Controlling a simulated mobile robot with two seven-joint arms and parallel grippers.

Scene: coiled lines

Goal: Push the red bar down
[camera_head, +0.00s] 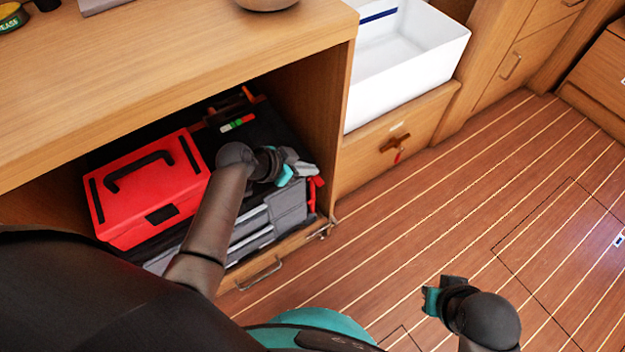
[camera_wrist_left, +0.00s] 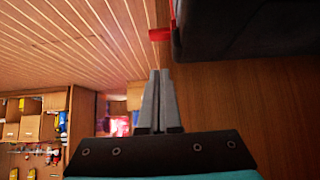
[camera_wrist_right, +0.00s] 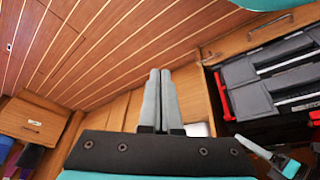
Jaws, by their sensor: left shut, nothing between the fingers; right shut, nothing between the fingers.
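A red bar (camera_head: 316,190) stands at the right end of the grey and black toolbox (camera_head: 285,207), inside the open cabinet bay. A red piece (camera_wrist_left: 160,34) sticks out from a dark body in the left wrist view, and a red piece (camera_wrist_right: 222,95) shows along the toolbox edge in the right wrist view. My left gripper (camera_head: 307,169) is shut and empty, above the toolbox's right end and close to the red bar. I cannot tell whether they touch. My right gripper (camera_wrist_right: 160,75) is shut and empty, over the floor; its fingers are mostly hidden in the head view.
A red toolbox (camera_head: 150,185) with a black handle sits left in the bay. The wooden counter (camera_head: 190,70) overhangs it. A white basin (camera_head: 410,75) stands to the right, above a panel with a red-tipped fitting (camera_head: 397,150). The plank floor (camera_head: 450,210) is clear.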

